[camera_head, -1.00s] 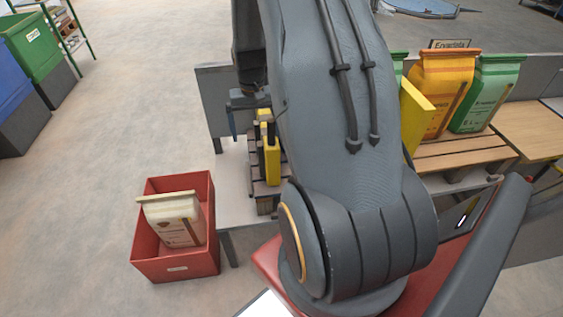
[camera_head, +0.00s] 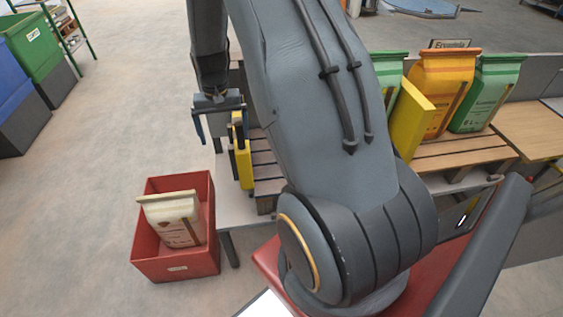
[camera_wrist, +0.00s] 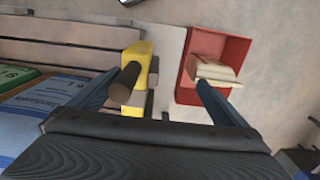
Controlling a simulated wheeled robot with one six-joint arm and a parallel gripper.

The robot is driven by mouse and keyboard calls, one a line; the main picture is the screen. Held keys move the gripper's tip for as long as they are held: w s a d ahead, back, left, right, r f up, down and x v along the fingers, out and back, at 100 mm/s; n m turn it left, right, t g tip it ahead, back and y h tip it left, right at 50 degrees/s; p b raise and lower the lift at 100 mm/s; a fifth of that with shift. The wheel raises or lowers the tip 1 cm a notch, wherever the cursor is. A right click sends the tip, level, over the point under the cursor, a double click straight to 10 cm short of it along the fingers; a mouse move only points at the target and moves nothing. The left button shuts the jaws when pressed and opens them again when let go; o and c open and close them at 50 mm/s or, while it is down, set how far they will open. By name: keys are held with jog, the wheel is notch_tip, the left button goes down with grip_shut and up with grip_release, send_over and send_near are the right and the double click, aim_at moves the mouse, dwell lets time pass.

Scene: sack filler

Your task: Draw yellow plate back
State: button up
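A narrow upright yellow plate (camera_head: 243,168) stands at the left end of the slatted deck, left of my upper arm. In the wrist view the yellow plate (camera_wrist: 141,76) has a dark brown round handle (camera_wrist: 125,82) on it. My gripper (camera_head: 219,128) is above and beside this plate, with its fingers wide apart. A second, larger yellow plate (camera_head: 411,118) stands right of my arm, against the sacks.
A red bin (camera_head: 177,266) with a pale sack (camera_head: 174,220) stands on the floor at left. Green and orange sacks (camera_head: 443,95) stand on the slatted deck (camera_head: 455,153) at right. Part of the deck is hidden behind my arm. The floor at left is open.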

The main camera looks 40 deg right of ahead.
dwell(0.3)
jog(key=shift+w+a, duration=1.3)
jog(key=shift+a, duration=0.75)
jog(key=shift+s+d+p, duration=0.5)
jog(key=shift+s+d, duration=0.85)
jog(key=shift+d, duration=0.8)
notch_tip(320, 180, up, 9)
jog(key=p, duration=0.5)
jog(key=shift+p, duration=0.3)
jog(key=s+a+r+n+b, duration=0.2)
jog(key=s+a, duration=0.4)
jog(key=s, duration=0.3)
jog(key=s+a+r+n+t+b, duration=0.1)
jog(key=s+a+n+b, duration=0.3)
jog(key=s+a, duration=0.3)
jog(key=s+b, duration=0.1)
jog(key=s, duration=0.2)
jog(key=shift+a+r, duration=0.3)
jog(key=shift+r, duration=0.05)
